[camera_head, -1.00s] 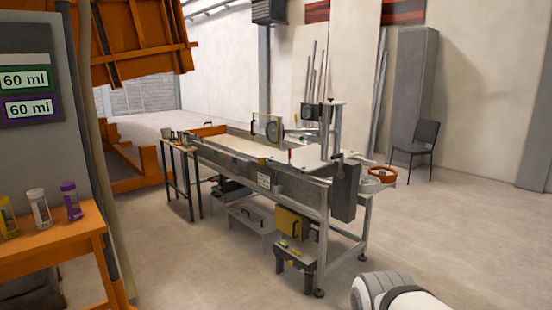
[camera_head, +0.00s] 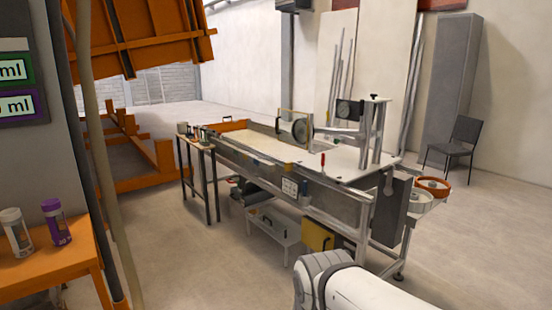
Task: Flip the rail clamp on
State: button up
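The long sandbed bench (camera_head: 335,206) stands in the middle of the view, with a pale bed surface and metal rails along its sides. A small red upright handle (camera_head: 323,159) stands on the near rail toward the right end; it may be the rail clamp, but it is too small to tell its position. A white link of my arm shows at the bottom right, in front of the bench. My gripper is out of view.
A black chair (camera_head: 458,146) is at the right. Open floor lies in front of the bench.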

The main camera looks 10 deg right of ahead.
aim_at(323, 164)
jog(key=z, duration=0.15)
jog(key=i, duration=0.8)
jog(key=z, duration=0.5)
jog(key=k, duration=0.6)
jog(key=z, duration=0.15)
jog(key=i, duration=1.1)
jog(key=u, duration=0.1)
